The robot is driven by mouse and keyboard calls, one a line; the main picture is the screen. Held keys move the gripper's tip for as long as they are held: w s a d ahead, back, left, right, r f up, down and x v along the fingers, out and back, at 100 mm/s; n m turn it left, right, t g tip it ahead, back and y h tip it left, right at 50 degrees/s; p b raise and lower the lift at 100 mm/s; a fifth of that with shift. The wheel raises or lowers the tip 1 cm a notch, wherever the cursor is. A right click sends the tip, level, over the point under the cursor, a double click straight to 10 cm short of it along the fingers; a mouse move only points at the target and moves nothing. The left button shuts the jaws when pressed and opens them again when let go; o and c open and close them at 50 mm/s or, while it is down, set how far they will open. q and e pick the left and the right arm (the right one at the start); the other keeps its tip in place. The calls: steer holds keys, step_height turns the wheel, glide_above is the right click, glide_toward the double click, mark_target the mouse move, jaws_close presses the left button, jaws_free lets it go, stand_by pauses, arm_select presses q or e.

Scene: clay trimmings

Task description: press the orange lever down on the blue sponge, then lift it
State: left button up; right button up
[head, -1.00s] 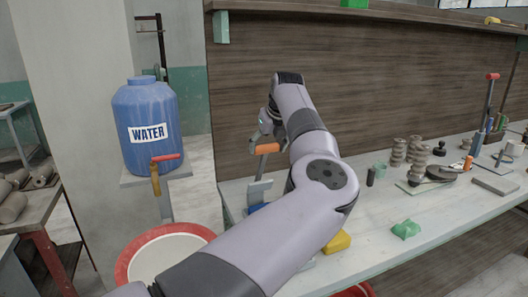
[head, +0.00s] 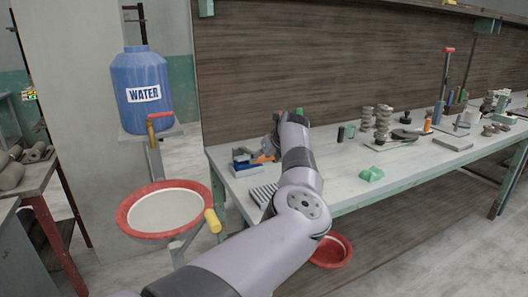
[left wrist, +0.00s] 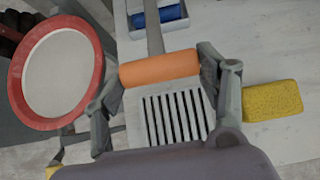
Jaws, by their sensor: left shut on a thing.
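The orange lever handle (left wrist: 160,68) lies across between the two fingers of my left gripper (left wrist: 158,88) in the left wrist view, and the gripper is shut on it. The lever's grey bar runs from the handle up past the blue sponge (left wrist: 173,13), which sits in a pale holder at the top edge. In the head view the orange handle (head: 264,158) is low over the table's left end, beside the blue piece (head: 241,155). My arm hides most of the gripper there. Whether the lever touches the sponge cannot be told. My right gripper is not in view.
A slotted grey plate (left wrist: 172,118) lies below the handle, with a yellow sponge (left wrist: 272,100) to its right. A red-rimmed basin (head: 124,218) stands left of the table. A green lump (head: 370,174) and pottery tools are farther right.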

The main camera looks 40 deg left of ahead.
arm_select(q)
steer(key=shift+s+d+f+b, duration=0.1)
steer(key=shift+d+f+b, duration=0.1)
steer(key=shift+f, duration=0.45)
steer(key=shift+s+d+f+b, duration=0.1)
steer(key=shift+d+f, duration=0.1)
steer(key=shift+f, duration=0.4)
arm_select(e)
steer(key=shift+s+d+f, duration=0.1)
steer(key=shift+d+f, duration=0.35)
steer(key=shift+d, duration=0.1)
arm_select(q)
steer(key=shift+f, duration=0.1)
steer(key=o, duration=1.7)
steer(key=shift+w+r, duration=0.1)
steer(key=shift+r, duration=0.1)
steer(key=shift+a+r, duration=0.1)
steer(key=shift+r, duration=0.05)
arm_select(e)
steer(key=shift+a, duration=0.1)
arm_select(q)
steer(key=shift+r, duration=0.15)
steer(key=v, duration=1.1)
steer(key=shift+s+d+r, duration=0.2)
steer(key=shift+s+d, duration=0.05)
steer(key=shift+d, duration=0.05)
